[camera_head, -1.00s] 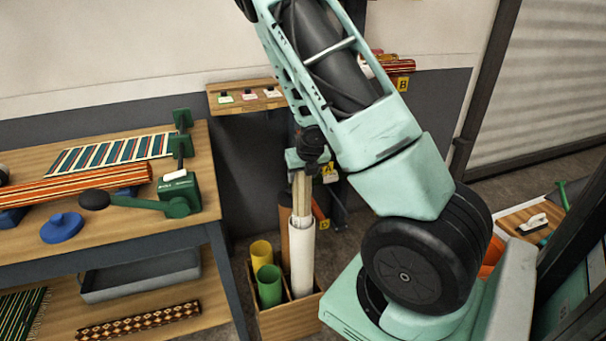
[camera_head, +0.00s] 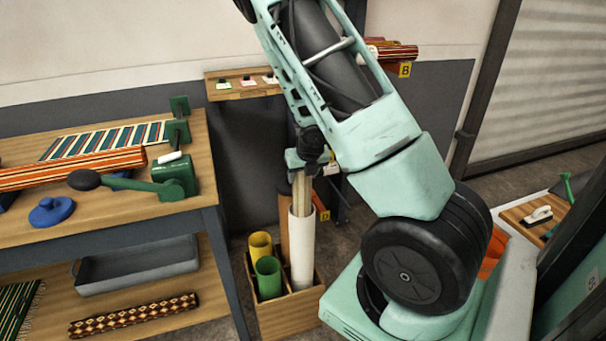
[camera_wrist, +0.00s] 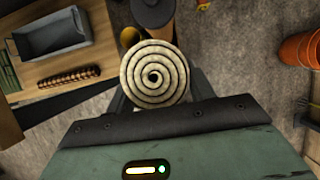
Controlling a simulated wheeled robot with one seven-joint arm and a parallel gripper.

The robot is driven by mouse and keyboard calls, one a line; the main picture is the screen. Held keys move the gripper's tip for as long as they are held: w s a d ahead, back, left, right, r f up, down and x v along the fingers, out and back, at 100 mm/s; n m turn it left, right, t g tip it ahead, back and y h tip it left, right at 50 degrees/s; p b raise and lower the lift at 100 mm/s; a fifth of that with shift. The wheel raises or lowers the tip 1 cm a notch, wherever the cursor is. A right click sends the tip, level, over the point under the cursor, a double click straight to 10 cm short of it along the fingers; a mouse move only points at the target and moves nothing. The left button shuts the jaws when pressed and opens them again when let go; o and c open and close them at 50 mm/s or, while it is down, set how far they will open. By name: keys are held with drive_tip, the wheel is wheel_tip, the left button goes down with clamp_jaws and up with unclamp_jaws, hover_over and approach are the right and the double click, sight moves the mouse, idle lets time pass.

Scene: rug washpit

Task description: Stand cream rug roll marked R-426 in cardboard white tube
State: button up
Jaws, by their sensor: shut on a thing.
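The cream rug roll (camera_head: 302,190) is upright, its lower part inside the white cardboard tube (camera_head: 302,250). My gripper (camera_head: 306,160) is shut on the roll near its top. In the wrist view the roll's spiral end (camera_wrist: 155,75) faces the camera, between the jaws. The white tube stands upright in a wooden box (camera_head: 285,318). The roll's lower end is hidden inside the tube, so its depth cannot be told. No R-426 mark is readable.
A yellow tube (camera_head: 260,245) and a green tube (camera_head: 268,278) stand in the same box, left of the white tube. A brown tube (camera_head: 285,215) is behind it. The workbench (camera_head: 215,190) with a striped roll and green clamp is close at left.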

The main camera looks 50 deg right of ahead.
drive_tip(key=o, duration=1.4)
drive_tip(key=p+v, duration=0.7)
drive_tip(key=v, duration=1)
drive_tip(key=shift+s+r, duration=0.1)
drive_tip(key=shift+r, duration=0.15)
drive_tip(key=w+a+r+m+y, duration=0.1)
drive_tip(key=a+r+m, duration=0.1)
drive_tip(key=a+m, duration=0.65)
drive_tip(key=w+a+r+m, duration=0.15)
drive_tip(key=a+m, duration=0.25)
drive_tip(key=a, duration=0.9)
drive_tip(key=s+a+m+g, duration=0.1)
drive_tip(key=s+a+m, duration=0.2)
drive_tip(key=s+a, duration=0.3)
drive_tip(key=s+a+r+m+g+y, duration=0.1)
drive_tip(key=s+a+m, duration=0.2)
drive_tip(key=s+a, duration=0.3)
drive_tip(key=s+a+r+m+g+y, duration=0.1)
drive_tip(key=s+a+m+g, duration=0.1)
drive_tip(key=s+a, duration=0.4)
drive_tip(key=shift+s+a+r+m, duration=0.15)
drive_tip(key=shift+a+r+m, duration=0.1)
drive_tip(key=shift+m, duration=0.5)
